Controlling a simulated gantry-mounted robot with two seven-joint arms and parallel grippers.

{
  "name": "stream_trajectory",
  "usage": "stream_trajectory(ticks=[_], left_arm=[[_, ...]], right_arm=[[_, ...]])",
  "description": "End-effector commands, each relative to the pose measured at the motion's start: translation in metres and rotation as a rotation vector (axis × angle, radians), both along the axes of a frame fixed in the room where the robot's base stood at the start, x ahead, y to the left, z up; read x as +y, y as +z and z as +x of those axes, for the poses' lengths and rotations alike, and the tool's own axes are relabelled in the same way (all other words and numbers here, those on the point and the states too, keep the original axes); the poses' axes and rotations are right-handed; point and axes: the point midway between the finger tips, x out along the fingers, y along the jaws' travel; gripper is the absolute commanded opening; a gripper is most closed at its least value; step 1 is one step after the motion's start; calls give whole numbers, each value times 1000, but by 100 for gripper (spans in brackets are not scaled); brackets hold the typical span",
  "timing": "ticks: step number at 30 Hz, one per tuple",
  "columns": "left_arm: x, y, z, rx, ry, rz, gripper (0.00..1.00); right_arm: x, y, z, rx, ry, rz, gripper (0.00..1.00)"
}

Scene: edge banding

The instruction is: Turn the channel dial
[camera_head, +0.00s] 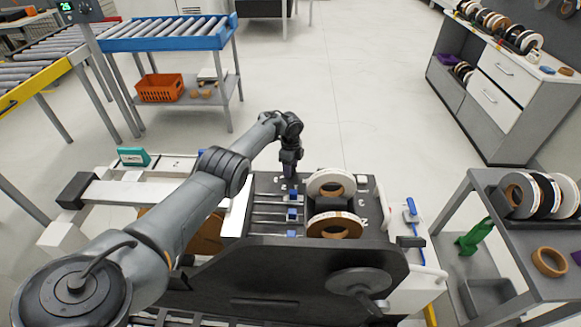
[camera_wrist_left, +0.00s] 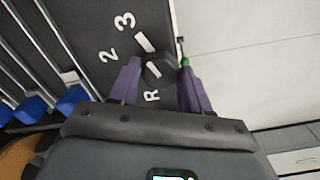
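The channel dial (camera_wrist_left: 160,70) is a dark, faceted knob with a white pointer line, in the left wrist view. It sits on the dark panel (camera_wrist_left: 90,30) with white marks "2", "3" and "R" around it. My left gripper (camera_wrist_left: 160,64) has its two purple fingers apart, one on each side of the dial. I cannot tell whether they touch it. In the head view my left gripper (camera_head: 290,172) points down at the far edge of the dark machine top (camera_head: 265,185); the dial is not discernible there. My right gripper is not in view.
Blue clamps (camera_head: 292,214) on rods are near. A grey cart (camera_head: 545,200) with rolls stands right.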

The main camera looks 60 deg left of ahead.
Motion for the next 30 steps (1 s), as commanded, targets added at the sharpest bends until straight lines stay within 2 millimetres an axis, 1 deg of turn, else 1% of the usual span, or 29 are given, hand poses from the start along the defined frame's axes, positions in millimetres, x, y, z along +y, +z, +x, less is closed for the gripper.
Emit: stream_trajectory(ticks=[1,3,4,12,16,20,24,30], left_arm=[[0,0,0,1,0,-1,56],[0,0,0,1,0,-1,66],[0,0,0,1,0,-1,69],[0,1,0,0,1,0,69],[0,9,0,-1,1,1,69],[1,26,0,-2,2,1,69],[1,51,1,-2,2,0,69],[0,83,1,-1,0,0,69]], right_arm=[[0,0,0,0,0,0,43],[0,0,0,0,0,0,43],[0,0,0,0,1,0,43],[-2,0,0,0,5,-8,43],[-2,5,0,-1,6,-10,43],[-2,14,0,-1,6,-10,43],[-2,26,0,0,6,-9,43],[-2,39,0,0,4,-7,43]])
